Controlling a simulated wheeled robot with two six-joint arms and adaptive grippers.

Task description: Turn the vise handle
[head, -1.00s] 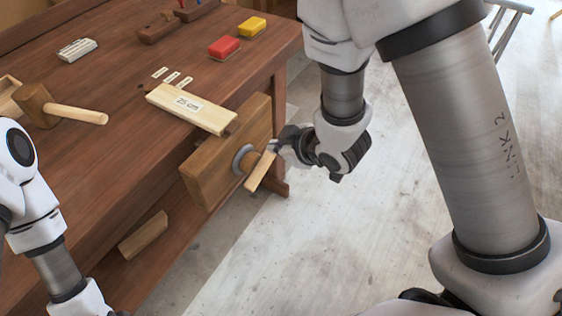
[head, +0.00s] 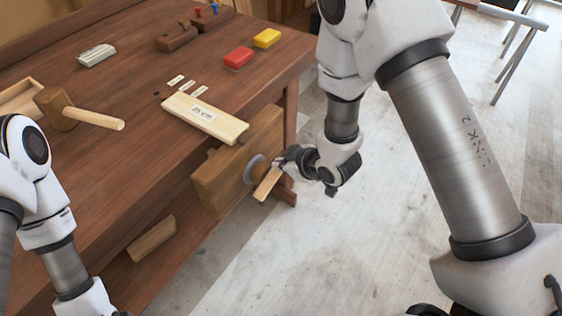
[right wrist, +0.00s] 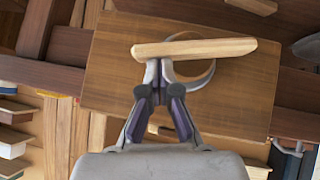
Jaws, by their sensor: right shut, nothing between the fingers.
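The vise has a square wooden jaw block (head: 225,170) on the bench front, with a grey metal ring (head: 254,168) on its face. The handle, a pale wooden bar (head: 267,185), sits at the ring and slants in the head view. In the right wrist view the handle (right wrist: 200,48) lies nearly level across the block (right wrist: 110,75) and ring (right wrist: 205,80). My right gripper (right wrist: 160,66) is shut and empty, its tips at the handle's lower edge, left of its middle. I cannot tell whether they touch. My left arm shows at lower left; its gripper is out of frame.
On the bench (head: 130,175) are a labelled board (head: 205,118) above the vise, a mallet (head: 90,117), and red (head: 238,57) and yellow (head: 267,38) blocks. The floor right of the vise is clear.

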